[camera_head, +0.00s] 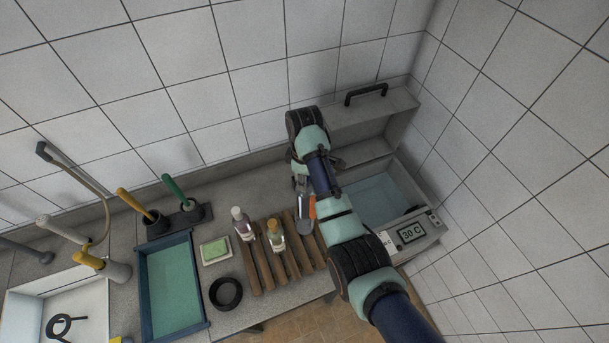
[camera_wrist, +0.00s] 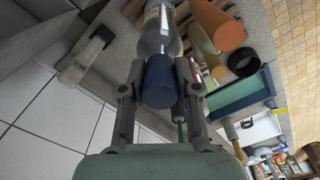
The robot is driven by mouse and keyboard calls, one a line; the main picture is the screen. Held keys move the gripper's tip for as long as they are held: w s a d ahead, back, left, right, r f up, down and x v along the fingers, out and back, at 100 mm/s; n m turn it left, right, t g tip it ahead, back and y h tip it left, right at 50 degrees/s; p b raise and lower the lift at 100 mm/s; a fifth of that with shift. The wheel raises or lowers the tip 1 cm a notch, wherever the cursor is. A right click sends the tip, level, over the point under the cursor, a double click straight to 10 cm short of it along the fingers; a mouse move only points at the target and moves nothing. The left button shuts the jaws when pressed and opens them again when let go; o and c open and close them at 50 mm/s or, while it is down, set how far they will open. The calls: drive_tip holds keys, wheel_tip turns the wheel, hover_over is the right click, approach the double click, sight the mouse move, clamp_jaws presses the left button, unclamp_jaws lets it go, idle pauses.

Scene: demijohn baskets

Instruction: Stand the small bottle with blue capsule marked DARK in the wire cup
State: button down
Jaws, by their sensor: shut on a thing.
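My gripper (camera_wrist: 160,78) is shut on the blue capsule (camera_wrist: 159,82) of a small clear glass bottle (camera_wrist: 160,32). The bottle's body extends away from the fingers, with part of a pale label showing; I cannot read its marking. In the head view my arm partly covers the gripper, and the clear bottle body (camera_head: 304,222) shows below it, over or beside the right part of the slatted wooden rack (camera_head: 256,276). I cannot tell whether the bottle touches the rack. I cannot make out the wire cup in either view.
Bottles with a white cap (camera_head: 236,212) and an orange cap (camera_head: 273,227) stand on the rack. A black dish (camera_head: 226,293) and teal tray (camera_head: 174,283) lie left.

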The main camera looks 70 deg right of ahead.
drive_tip(key=shift+f+b, duration=2.75)
drive_tip(key=shift+f, duration=3)
drive_tip(key=shift+f+b, duration=0.3)
drive_tip(key=shift+f, duration=0.25)
drive_tip(key=c, duration=0.8)
unclamp_jaws()
drive_tip(key=shift+d, duration=0.1)
drive_tip(key=shift+o, duration=0.2)
drive_tip(key=shift+f, duration=0.1)
wheel_tip(320, 180, up, 8)
drive_tip(key=shift+f, duration=0.15)
